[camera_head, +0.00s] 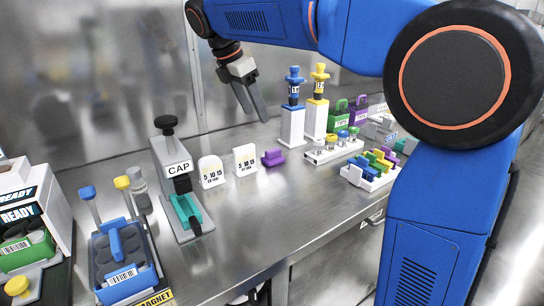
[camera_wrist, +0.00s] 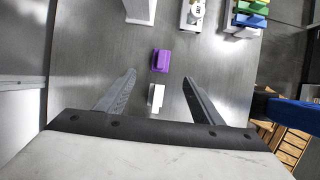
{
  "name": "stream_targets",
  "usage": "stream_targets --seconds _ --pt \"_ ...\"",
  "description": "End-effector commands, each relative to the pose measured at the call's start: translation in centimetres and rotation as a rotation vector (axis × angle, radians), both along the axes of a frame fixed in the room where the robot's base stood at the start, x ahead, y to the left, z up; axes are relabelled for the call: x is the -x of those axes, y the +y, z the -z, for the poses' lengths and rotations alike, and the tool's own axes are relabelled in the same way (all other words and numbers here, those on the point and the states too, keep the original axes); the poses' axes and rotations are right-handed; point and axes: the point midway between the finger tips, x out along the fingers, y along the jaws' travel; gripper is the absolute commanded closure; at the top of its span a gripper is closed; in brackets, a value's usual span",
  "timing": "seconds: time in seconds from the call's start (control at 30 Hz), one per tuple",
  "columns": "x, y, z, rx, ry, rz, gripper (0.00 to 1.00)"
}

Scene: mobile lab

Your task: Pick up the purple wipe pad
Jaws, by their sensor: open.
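The purple wipe pad (camera_head: 273,157) lies on the steel bench in the head view, just right of a white numbered block. It also shows in the wrist view (camera_wrist: 161,61), ahead of the fingertips and roughly midway between them in the picture. My gripper (camera_head: 254,110) is raised above the bench in the head view, up and to the left of the pad. The pad is apart from both fingers.
The white numbered block (camera_head: 245,160) stands close beside the pad. Another white block (camera_head: 211,171) and the CAP press (camera_head: 178,190) are to its left. A white pipette stand (camera_head: 291,127) and a vial rack (camera_head: 332,149) are to its right. The bench front is clear.

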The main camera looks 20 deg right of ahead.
Motion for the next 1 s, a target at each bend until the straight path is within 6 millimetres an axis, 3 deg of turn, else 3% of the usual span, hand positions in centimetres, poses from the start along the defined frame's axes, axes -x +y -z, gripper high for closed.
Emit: stream_targets --seconds 0.5,1.0 --pt "-0.9 -3.4 8.3 0.001 0.002 0.005 0.39" --pt "-1.3 -5.1 12.5 0.0 0.001 0.005 0.39"
